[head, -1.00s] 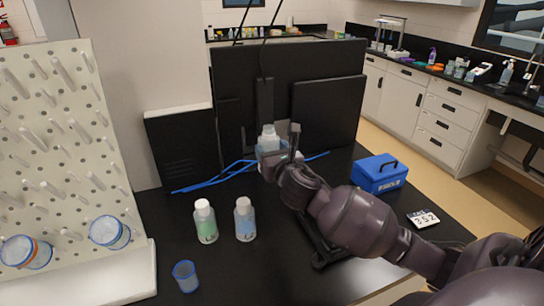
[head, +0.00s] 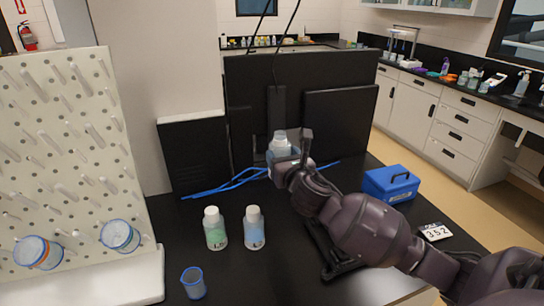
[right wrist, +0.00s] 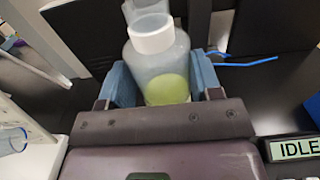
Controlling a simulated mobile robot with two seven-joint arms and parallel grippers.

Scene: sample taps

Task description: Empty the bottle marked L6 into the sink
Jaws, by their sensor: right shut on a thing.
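My right gripper (head: 290,160) is shut on a bottle (head: 281,146) in front of the black monitor. In the right wrist view, this bottle (right wrist: 158,62) is cloudy and upright between the blue finger pads, with a white top and yellow-green contents low down. I see no readable label on it. A white-capped bottle with green contents (head: 215,232) and one with blue contents (head: 254,230) stand on the black bench. Their labels are too small to read surely. No sink shows clearly. My left gripper is not in view.
A blue cup (head: 193,283) stands at the front. A pegboard rack (head: 60,150) with blue-rimmed cups is at left. A blue box (head: 391,186) and a small display (head: 435,232) are at right. Blue cables (head: 225,187) lie behind the bottles.

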